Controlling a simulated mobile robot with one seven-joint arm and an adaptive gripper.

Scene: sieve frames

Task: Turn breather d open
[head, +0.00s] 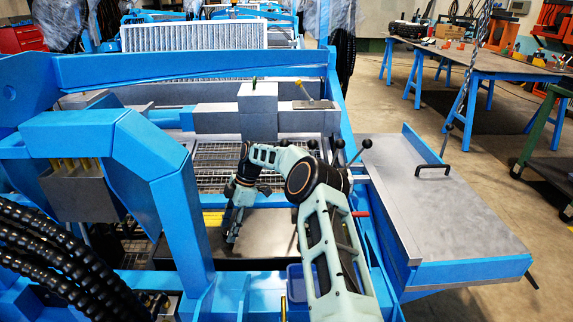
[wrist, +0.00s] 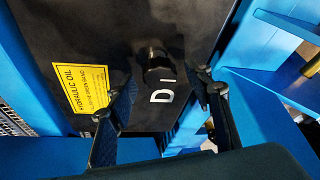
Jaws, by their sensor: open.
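Breather d is a black round knob (wrist: 157,62) on a dark panel, seen in the wrist view above a white letter D (wrist: 155,97) with a short white bar beside it. My gripper (wrist: 163,82) is open. Its fingers stand apart at the left and right of the picture, with the knob and letter between them, and no contact shows. Which way the knob is turned I cannot tell. In the head view my gripper (head: 233,234) hangs low inside the blue frame, and I cannot make out the knob there.
A yellow hydraulic oil label (wrist: 83,87) is on the dark panel left of the knob. Blue frame members (wrist: 262,110) lie close on the right. In the head view a grey side table (head: 440,215) stands right of my arm, and black hoses (head: 60,265) are at the lower left.

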